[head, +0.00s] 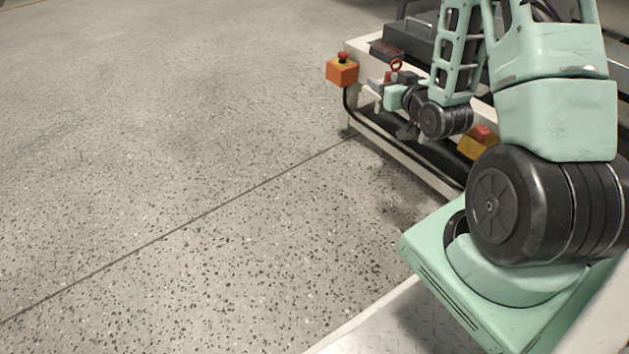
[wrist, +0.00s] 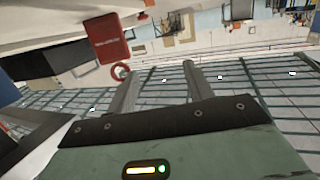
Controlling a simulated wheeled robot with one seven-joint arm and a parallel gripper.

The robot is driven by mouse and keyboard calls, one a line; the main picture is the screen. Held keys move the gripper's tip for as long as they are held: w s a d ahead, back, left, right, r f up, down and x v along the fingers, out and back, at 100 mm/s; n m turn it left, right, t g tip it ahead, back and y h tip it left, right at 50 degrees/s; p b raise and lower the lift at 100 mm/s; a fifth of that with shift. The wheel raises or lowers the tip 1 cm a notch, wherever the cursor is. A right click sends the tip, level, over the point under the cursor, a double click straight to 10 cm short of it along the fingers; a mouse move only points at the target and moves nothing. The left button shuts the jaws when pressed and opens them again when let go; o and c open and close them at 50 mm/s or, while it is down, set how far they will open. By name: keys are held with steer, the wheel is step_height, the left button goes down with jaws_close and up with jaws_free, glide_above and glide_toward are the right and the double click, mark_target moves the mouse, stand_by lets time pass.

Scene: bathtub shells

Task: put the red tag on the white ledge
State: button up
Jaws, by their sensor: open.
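The red tag (wrist: 108,40) shows in the wrist view at the upper left, with a red ring (wrist: 121,70) at its lower edge. In the head view a red ring (head: 397,66) stands just above my gripper (head: 377,87); the tag's body is not clear there. In the wrist view my gripper (wrist: 162,85) has its two grey fingers apart with nothing between them. The tag lies beyond and left of the left finger, not held. A white surface (wrist: 55,22) runs behind the tag; I cannot tell whether it is the white ledge.
An orange box with a red button (head: 342,72) stands at the machine's left corner, and a yellow one (head: 478,142) is nearer my arm. A black cable (head: 372,137) runs along the white frame (head: 415,167). The speckled floor (head: 170,150) to the left is clear.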

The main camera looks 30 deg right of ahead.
steer(key=a+r+n+g+y, duration=0.1)
steer(key=a+n+g+y, duration=0.5)
steer(key=a, duration=1.8)
steer(key=s+a+r+n+g, duration=0.1)
steer(key=s+a+g, duration=0.2)
steer(key=s+a, duration=0.2)
steer(key=s+a+r+g, duration=0.2)
steer(key=s+a, duration=0.3)
steer(key=s+a+r+n+g+h, duration=0.1)
steer(key=s+a+g, duration=0.1)
steer(key=s, duration=0.5)
steer(key=s+a+r+n+g+h, duration=0.1)
steer(key=s+r+n+g, duration=0.1)
steer(key=s, duration=0.6)
steer(key=shift+a+g, duration=0.3)
steer(key=shift+a, duration=0.1)
steer(key=shift+r, duration=0.1)
step_height(320, 180, up, 46)
steer(key=p, duration=4.6)
steer(key=shift+r+p, duration=0.25)
steer(key=shift+p, duration=0.05)
